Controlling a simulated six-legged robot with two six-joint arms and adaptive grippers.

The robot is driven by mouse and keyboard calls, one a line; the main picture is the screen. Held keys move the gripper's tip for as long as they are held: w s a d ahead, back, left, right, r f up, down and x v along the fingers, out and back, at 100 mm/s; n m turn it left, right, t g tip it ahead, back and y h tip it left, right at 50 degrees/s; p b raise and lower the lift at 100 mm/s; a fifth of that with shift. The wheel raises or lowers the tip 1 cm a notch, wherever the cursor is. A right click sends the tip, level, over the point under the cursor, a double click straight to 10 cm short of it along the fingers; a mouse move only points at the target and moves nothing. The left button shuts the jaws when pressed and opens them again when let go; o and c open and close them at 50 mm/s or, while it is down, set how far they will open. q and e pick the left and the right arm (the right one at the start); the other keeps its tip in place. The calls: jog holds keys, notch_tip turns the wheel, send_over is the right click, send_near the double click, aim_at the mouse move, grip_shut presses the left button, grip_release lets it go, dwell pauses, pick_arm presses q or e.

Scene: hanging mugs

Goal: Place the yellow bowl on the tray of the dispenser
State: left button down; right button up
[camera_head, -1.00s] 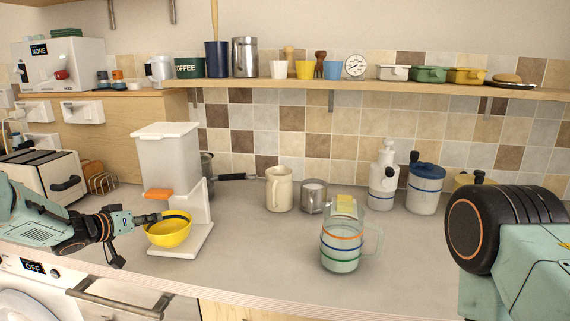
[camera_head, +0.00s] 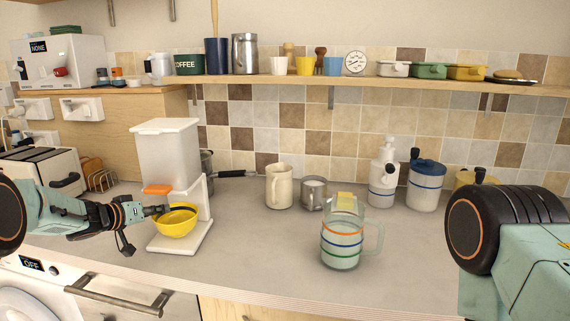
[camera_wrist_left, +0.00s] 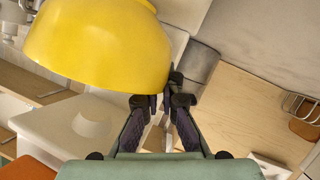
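The yellow bowl (camera_head: 176,220) is at the front of the white dispenser (camera_head: 167,155), below its orange outlet part. It is over the dispenser's tray (camera_head: 180,247); whether its base touches the tray I cannot tell. My left gripper (camera_head: 160,211) reaches in from the left and is shut on the bowl's near left rim. In the left wrist view the bowl (camera_wrist_left: 100,45) fills the upper left, against the closed-up fingertips (camera_wrist_left: 162,102), and hides part of them. My right gripper is out of view; only part of my right arm shows at the right.
A clear striped jug (camera_head: 342,243) stands on the counter right of the dispenser. A cream mug (camera_head: 279,186) and a metal cup (camera_head: 313,193) stand behind it. A toaster (camera_head: 42,170) is at the left. The counter between dispenser and jug is clear.

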pick_arm(q)
jog(key=shift+f, duration=0.4)
dwell(0.4)
jog(key=c, duration=1.4)
grip_release()
jog(key=shift+c, duration=0.2)
jog(key=o, duration=0.3)
jog(key=shift+s+a+r, duration=0.2)
jog(key=shift+s+a, duration=0.05)
jog(key=shift+s, duration=0.2)
jog(key=v, duration=1.1)
jog(key=shift+d, duration=0.1)
